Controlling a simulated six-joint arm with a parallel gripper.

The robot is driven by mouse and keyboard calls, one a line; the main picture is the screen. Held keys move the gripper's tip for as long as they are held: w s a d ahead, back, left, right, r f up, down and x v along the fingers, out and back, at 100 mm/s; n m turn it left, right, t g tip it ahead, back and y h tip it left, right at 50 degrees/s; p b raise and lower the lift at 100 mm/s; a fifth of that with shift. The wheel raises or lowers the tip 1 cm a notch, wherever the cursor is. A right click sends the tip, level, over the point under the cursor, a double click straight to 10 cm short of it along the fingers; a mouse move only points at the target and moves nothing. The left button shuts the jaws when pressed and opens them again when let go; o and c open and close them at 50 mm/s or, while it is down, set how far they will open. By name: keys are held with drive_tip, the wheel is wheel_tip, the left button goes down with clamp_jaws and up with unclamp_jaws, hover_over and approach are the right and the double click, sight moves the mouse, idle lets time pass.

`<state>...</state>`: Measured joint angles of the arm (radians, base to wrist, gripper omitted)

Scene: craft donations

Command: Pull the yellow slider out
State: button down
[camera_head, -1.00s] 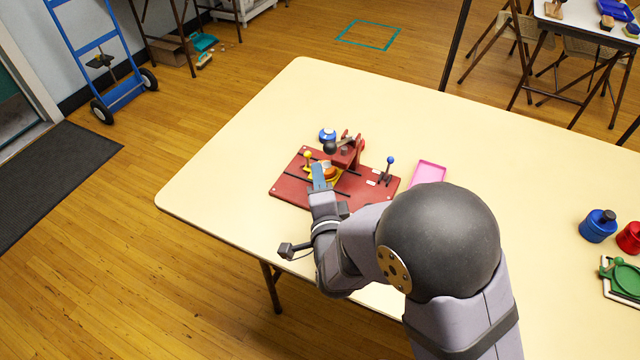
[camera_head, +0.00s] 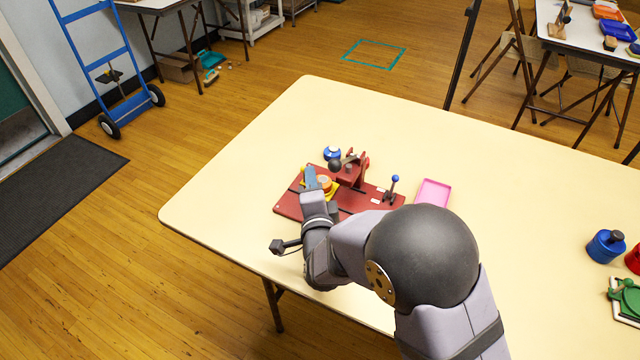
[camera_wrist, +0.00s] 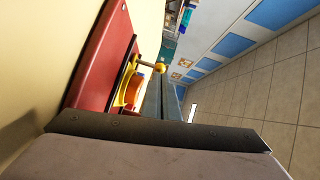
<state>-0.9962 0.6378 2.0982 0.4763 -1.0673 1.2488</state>
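The yellow slider (camera_head: 331,192) lies on the red board (camera_head: 290,207), with an orange round piece (camera_head: 324,182) on it. In the wrist view the slider (camera_wrist: 132,90) shows beside the fingers, and its round yellow knob (camera_wrist: 160,68) stands near the fingertips. My gripper (camera_head: 310,174) reaches over the left part of the board, at the knob end of the slider. The fingers (camera_wrist: 165,80) look close together in the wrist view. I cannot tell whether they touch or hold the knob's post.
A red bracket (camera_head: 352,172) with a dark ball handle (camera_head: 335,165) stands right of the slider. The table (camera_head: 230,190) is clear to the left.

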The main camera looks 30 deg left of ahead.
drive_tip(key=a+b, duration=0.1)
drive_tip(key=a, duration=0.2)
drive_tip(key=shift+a+f, duration=0.1)
drive_tip(key=shift+f, duration=0.05)
drive_tip(key=shift+s+a+r, duration=0.15)
drive_tip(key=shift+a+r, duration=0.15)
drive_tip(key=shift+a, duration=0.05)
drive_tip(key=shift+s, duration=0.15)
drive_tip(key=shift+s+f, duration=0.1)
drive_tip(key=shift+s, duration=0.05)
drive_tip(key=v, duration=0.6)
drive_tip(key=d+v, duration=0.1)
drive_tip(key=v, duration=0.2)
drive_tip(key=shift+d, duration=0.1)
